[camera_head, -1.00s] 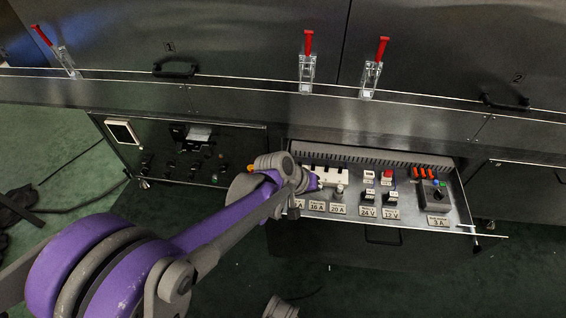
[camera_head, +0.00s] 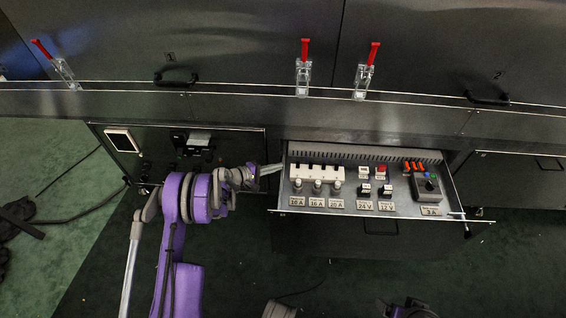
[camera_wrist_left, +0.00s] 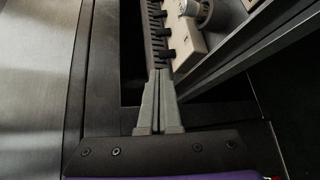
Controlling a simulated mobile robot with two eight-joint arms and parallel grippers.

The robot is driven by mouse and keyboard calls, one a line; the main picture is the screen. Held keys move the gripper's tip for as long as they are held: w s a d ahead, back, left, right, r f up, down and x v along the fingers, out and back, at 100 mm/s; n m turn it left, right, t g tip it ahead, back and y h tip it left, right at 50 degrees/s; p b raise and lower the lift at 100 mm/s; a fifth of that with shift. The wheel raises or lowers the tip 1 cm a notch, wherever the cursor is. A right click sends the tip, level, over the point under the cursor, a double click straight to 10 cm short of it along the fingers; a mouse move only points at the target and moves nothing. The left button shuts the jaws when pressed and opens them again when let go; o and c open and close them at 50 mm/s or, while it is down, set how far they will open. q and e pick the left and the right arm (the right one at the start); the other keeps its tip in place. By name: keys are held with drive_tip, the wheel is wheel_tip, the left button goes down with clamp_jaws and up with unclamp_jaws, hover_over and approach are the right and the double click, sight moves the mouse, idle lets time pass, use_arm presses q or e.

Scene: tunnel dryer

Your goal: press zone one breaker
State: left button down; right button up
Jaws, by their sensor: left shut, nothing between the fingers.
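The white breaker block (camera_head: 316,173) has a row of black levers and sits at the left of the pulled-out panel drawer (camera_head: 400,204). Which lever belongs to zone one cannot be read. In the left wrist view the block (camera_wrist_left: 190,48) lies just beyond the fingertips, its dark levers facing left. My left gripper (camera_head: 280,167) is at the drawer's left edge, beside the block's left end. In the left wrist view its fingers (camera_wrist_left: 160,74) are together and empty, pointing along the lever row. Contact with a lever cannot be told. My right gripper is not in view.
Round caps (camera_head: 317,187) stand in front of the breakers, above ampere labels. Black switches (camera_head: 365,189), a red button (camera_head: 380,168) and a grey box (camera_head: 428,187) sit farther right. A slotted grey duct (camera_head: 365,155) runs behind. The drawer's left wall is close to my left gripper.

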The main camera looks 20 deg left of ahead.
sight(292, 165)
use_arm(q)
drive_tip(key=shift+s+a+f+n+t, duration=0.2)
drive_tip(key=shift+a+f, duration=0.15)
drive_tip(key=shift+a, duration=0.15)
drive_tip(key=shift+s+a+f+n+t, duration=0.1)
drive_tip(key=shift+a+f+n+t, duration=0.15)
drive_tip(key=shift+a, duration=0.25)
drive_tip(key=shift+w, duration=0.1)
drive_tip(key=b+x, duration=0.1)
drive_tip(key=x, duration=0.9)
